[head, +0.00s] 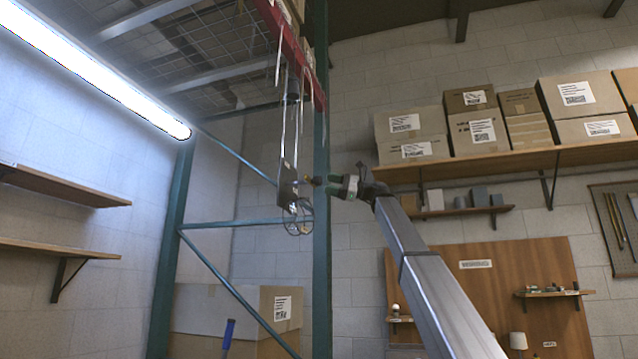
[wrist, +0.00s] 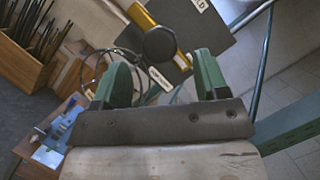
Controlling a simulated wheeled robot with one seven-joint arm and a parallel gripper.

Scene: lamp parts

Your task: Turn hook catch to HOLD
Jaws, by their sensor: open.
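The hook catch shows in the wrist view as a yellow bar (wrist: 147,21) with a round black knob (wrist: 160,44) over its middle. It sits on a dark plate (wrist: 218,48) and slants from upper left to lower right. A white label (wrist: 201,4), cut by the top edge, ends in "LD". A second label (wrist: 160,79) lies below the knob, too small to read. My gripper (wrist: 165,76) is open, its green fingers apart on either side below the knob, holding nothing. In the head view the plate (head: 287,186) hangs on rods and my gripper (head: 309,180) is close to its right side.
A teal rack post (head: 321,240) stands right behind the plate, with a diagonal brace (head: 225,285) below. A thin cable loop (head: 298,222) hangs at the plate's bottom. A lit tube lamp (head: 95,70) is at upper left. Boxes (head: 480,130) fill a shelf at right.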

